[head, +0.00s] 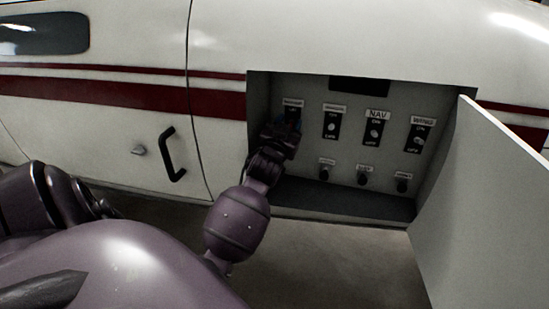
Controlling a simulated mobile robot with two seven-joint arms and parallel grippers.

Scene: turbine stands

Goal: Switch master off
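A switch panel (350,152) sits in an open recess in the side of a white aircraft. Its top row holds several toggle switches with labels above them. The leftmost label (293,102) is too small to read, and I cannot confirm it says master. My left gripper (284,132) is at the switch under that label and hides most of it. I cannot tell whether the fingers touch the switch, or whether they are open or shut. To the right are a second switch (332,125), the NAV switch (375,130) and the WING switch (417,137). My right gripper is not in view.
Several knobs (362,178) form a lower row on the panel. An open white door (480,205) stands out at the right of the recess. A black handle (171,155) is on the fuselage at the left. Bare floor (320,260) lies below.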

